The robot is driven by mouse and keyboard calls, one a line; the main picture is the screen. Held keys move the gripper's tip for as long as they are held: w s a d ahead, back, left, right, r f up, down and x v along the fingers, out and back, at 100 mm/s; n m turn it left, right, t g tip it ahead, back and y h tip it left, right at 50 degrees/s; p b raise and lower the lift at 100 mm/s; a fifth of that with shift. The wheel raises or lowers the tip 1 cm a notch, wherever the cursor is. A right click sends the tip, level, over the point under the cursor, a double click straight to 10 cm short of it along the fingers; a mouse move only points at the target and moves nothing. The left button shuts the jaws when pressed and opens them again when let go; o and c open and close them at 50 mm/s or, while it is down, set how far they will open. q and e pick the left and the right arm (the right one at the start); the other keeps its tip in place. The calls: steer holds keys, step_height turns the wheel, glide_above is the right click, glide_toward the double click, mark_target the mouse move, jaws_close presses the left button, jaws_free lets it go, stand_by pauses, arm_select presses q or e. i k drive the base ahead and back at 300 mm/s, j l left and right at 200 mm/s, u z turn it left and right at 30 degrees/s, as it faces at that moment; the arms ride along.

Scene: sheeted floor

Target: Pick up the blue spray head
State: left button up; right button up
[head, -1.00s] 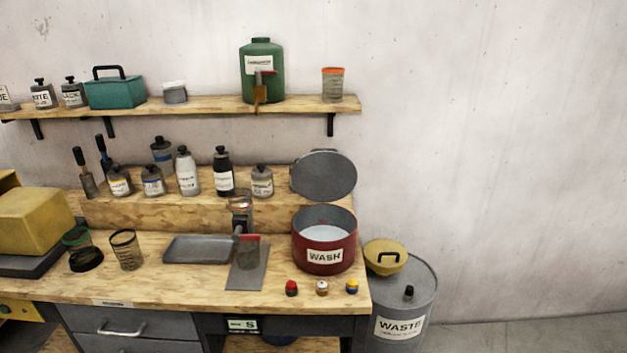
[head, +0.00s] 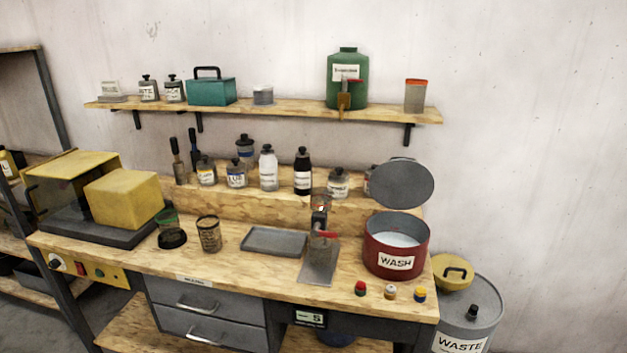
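Three small spray-head-like pieces stand in a row on the front right of the wooden workbench (head: 150,255). The right one, with blue and yellow on it, looks like the blue spray head (head: 420,295). To its left stand a pale one with an orange-brown part (head: 390,292) and a red one with a dark base (head: 360,288). They stand apart from each other, and their fine shape is too small to tell. Neither of my grippers is in view.
A red WASH pot (head: 397,262) with its grey lid raised stands just behind the spray heads. A grey WASTE drum (head: 475,315) stands right of the bench. A grey tray (head: 273,241) and a small stand (head: 318,268) are left of the pot. Bottles line the back riser.

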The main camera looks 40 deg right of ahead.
mark_target(421, 295)
steer(key=l+u, duration=0.65)
steer(key=u, duration=0.3)
steer(key=k+l+u, duration=0.2)
steer(key=u, duration=0.25)
steer(key=k+l, duration=0.25)
steer(key=l, duration=0.15)
steer(key=k+l, duration=0.2)
steer(key=l, duration=0.25)
steer(key=k+l, duration=0.25)
steer(key=l, duration=0.15)
steer(key=k+l, duration=0.2)
steer(key=l, duration=0.25)
steer(key=k+l, duration=0.25)
steer(key=l, duration=0.15)
steer(key=k+l, duration=0.2)
steer(key=l, duration=0.25)
